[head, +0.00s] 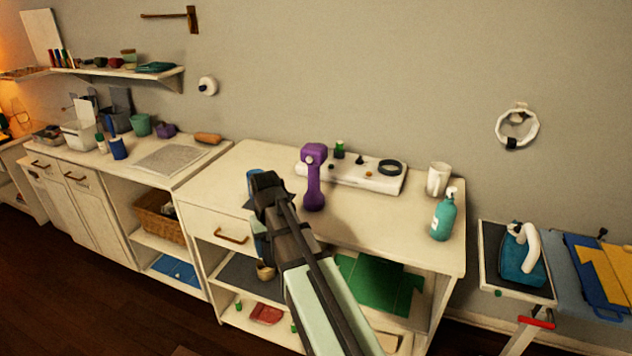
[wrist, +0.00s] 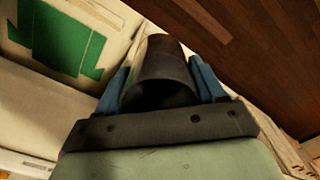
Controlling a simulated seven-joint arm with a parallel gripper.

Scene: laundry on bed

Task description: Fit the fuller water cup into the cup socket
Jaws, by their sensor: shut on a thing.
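My gripper (head: 257,207) is above the left front part of the white counter in the head view. In the wrist view, its two blue fingers (wrist: 162,84) are shut on the sides of a dark, round cup (wrist: 165,62). In the head view my gripper hides most of this cup. I cannot see any water level. A black ring (head: 390,167), which looks like the cup socket, sits at the right end of a white panel (head: 352,178) at the back of the counter. My gripper is left of it and apart from it.
A purple upright device (head: 314,180) stands between my gripper and the panel. The counter in front of the panel is mostly clear.

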